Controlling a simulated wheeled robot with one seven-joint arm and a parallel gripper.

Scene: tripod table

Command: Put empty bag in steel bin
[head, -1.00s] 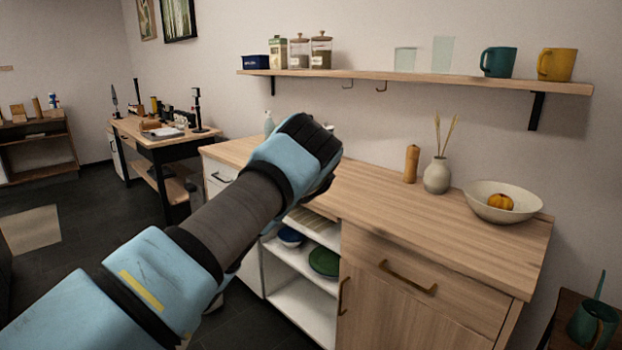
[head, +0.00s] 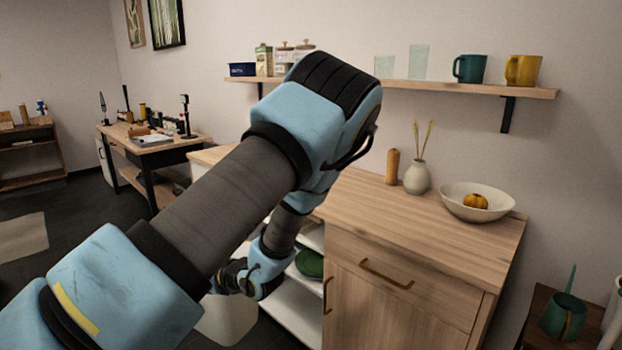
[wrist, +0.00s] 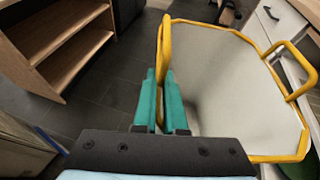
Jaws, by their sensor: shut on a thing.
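The bag, pale grey-white with yellow trim and two yellow loop handles, fills much of the wrist view (wrist: 225,75). Its mouth is open and the part of the inside that shows looks bare. My gripper (wrist: 163,90), with teal fingers, is shut on one yellow handle at the bag's left side. In the head view the pale bag (head: 228,320) hangs below my gripper (head: 226,280), low in front of the cabinet; my arm hides part of it. I cannot make out a steel bin in either view.
A wooden-topped cabinet (head: 420,217) with open shelves stands close on the right, carrying a bowl (head: 470,208) and a vase (head: 417,177). A watering can (head: 564,315) stands at lower right. A desk (head: 150,150) is at back left. Dark floor at left is mostly clear.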

